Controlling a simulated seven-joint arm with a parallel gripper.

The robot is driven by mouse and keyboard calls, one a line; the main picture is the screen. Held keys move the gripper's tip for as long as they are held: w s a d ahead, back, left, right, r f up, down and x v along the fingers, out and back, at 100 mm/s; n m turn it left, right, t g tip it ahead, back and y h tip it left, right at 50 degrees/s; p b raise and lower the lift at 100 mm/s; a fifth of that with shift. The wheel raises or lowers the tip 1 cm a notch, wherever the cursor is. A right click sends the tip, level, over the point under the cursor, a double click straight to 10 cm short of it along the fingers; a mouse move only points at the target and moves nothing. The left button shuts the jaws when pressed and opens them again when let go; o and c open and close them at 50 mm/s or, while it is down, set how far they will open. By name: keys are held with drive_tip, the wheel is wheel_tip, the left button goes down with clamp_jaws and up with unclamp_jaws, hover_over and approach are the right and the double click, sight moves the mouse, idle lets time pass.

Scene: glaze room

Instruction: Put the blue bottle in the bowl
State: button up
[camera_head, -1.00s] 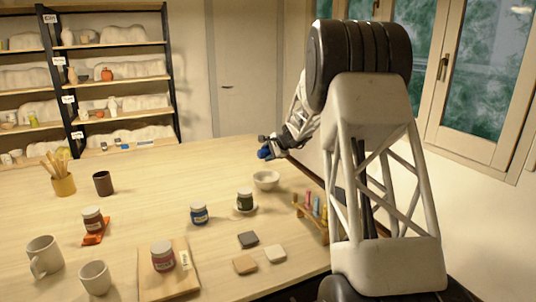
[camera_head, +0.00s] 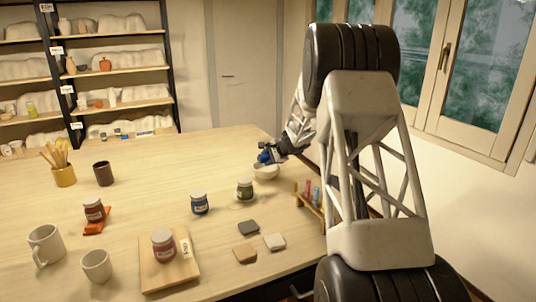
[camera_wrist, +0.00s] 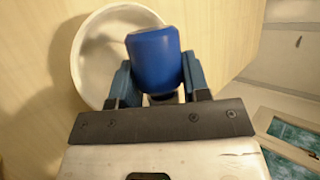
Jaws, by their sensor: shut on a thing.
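The blue bottle (camera_wrist: 153,58) is held between the two fingers of my gripper (camera_wrist: 158,85), which is shut on it. The white bowl (camera_wrist: 92,58) lies behind the bottle in the wrist view, and the bottle covers part of its right side. In the head view my gripper (camera_head: 268,152) and the blue bottle (camera_head: 264,157) are right at the bowl (camera_head: 265,173), over its rear edge. I cannot tell whether the bottle touches the bowl.
A green-labelled jar (camera_head: 245,190) on a saucer and a blue-labelled jar (camera_head: 199,204) stand nearer than the bowl. A rack of coloured vials (camera_head: 311,195) is to the right.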

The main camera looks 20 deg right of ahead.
drive_tip(key=shift+f, duration=0.55)
drive_tip(key=o, duration=1)
drive_tip(key=shift+r, duration=3.5)
